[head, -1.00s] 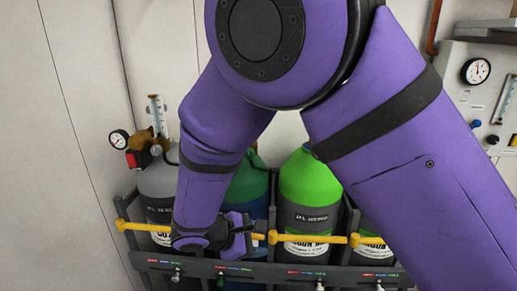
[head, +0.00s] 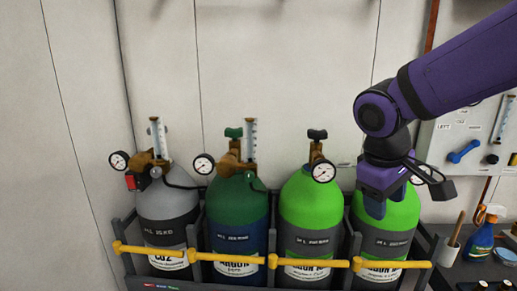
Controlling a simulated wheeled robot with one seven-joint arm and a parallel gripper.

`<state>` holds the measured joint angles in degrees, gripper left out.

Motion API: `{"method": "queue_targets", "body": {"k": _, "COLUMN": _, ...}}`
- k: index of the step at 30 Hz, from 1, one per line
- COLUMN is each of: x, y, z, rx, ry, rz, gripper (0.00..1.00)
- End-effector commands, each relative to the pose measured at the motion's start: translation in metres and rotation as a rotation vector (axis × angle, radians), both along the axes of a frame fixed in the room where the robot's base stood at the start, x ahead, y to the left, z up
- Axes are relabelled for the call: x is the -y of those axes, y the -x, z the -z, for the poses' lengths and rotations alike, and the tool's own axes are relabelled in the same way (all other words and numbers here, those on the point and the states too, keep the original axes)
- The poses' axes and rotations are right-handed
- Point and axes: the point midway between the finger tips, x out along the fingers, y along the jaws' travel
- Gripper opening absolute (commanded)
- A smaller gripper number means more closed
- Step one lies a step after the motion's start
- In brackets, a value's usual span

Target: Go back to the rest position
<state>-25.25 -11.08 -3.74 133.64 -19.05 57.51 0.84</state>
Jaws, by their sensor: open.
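My gripper (head: 375,209) hangs at the end of my purple arm on the right of the head view, pointing down. Its fingers are in front of the upper part of the rightmost light-green cylinder (head: 384,238). I see nothing held in it. Whether the fingers touch that cylinder cannot be told from this view.
A dark rack (head: 196,235) holds several gas cylinders, including a grey one (head: 168,205) and a dark-green one (head: 237,205). A yellow bar (head: 215,257) runs across their front. At right are a wall panel (head: 437,143) and a blue spray bottle (head: 482,237).

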Motion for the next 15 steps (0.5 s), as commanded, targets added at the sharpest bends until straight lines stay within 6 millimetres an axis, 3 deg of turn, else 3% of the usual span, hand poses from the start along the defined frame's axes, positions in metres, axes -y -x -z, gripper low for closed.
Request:
{"method": "queue_targets", "body": {"k": 6, "x": 0.036, "y": 0.039, "z": -0.029, "rx": 0.114, "ry": -0.145, "rz": 0.168, "gripper": 0.52}}
{"method": "queue_targets", "body": {"k": 15, "x": 0.065, "y": 0.094, "z": -0.052, "rx": 0.289, "ry": -0.307, "rz": 0.368, "gripper": 0.52}}
